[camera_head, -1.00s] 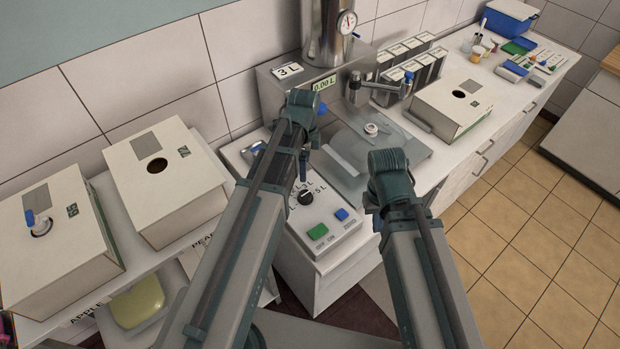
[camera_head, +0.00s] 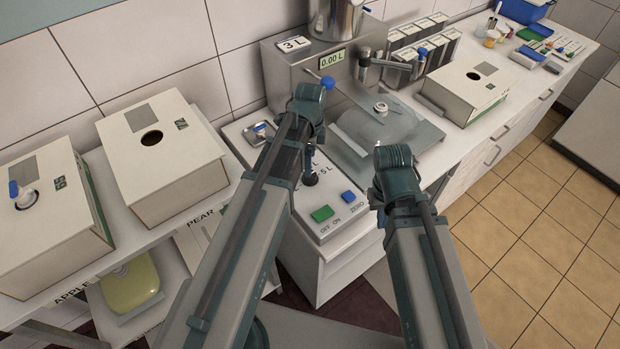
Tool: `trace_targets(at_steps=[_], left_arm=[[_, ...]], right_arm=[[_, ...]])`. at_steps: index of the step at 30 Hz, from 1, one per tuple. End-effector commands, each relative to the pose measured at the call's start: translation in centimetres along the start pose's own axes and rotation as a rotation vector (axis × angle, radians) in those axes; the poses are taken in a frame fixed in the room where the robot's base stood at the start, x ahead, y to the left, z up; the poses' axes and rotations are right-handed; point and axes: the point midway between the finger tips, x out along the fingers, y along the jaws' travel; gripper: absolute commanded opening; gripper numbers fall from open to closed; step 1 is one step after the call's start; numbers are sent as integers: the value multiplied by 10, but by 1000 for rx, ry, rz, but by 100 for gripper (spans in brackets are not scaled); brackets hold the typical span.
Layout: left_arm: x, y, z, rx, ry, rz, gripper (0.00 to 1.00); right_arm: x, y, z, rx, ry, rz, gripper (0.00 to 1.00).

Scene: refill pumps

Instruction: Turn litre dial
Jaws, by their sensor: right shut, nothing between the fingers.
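The litre dial is a black round knob (camera_head: 311,179) on the white control panel (camera_head: 338,213), with a "5L" label beside it and other labels partly hidden by my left arm. My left gripper (camera_head: 309,158) points down just above the knob. Its fingertips are small and dark here, so I cannot tell whether they touch the knob or how far apart they are. My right gripper (camera_head: 381,218) is shut and empty, hanging to the right of the panel, apart from the dial. The display (camera_head: 332,59) reads 0.00 L, and a sign (camera_head: 294,43) reads "3 L".
A grey drip tray (camera_head: 400,124) lies behind. Beige boxes (camera_head: 160,160) stand on the left shelf, and another box (camera_head: 467,88) on the right counter. The tiled floor at right is clear.

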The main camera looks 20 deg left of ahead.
Motion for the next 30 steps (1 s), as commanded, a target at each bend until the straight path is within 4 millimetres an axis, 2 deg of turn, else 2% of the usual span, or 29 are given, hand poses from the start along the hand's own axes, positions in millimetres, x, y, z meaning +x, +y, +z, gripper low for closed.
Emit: trace_targets(at_steps=[1,10,15,23,26,30], left_arm=[[15,0,0,0,0,0,81],[52,0,0,0,0,0,81],[60,0,0,0,0,0,81],[59,0,0,0,0,0,81],[59,0,0,0,0,0,67],[59,0,0,0,0,0,42]], right_arm=[[15,-1,-1,-1,0,0,0],[52,-5,-3,1,0,0,0],[60,-6,-4,1,0,0,0],[59,-6,-3,2,0,0,0],[59,-6,-3,1,0,0,0],[59,-6,-3,1,0,0,0]])
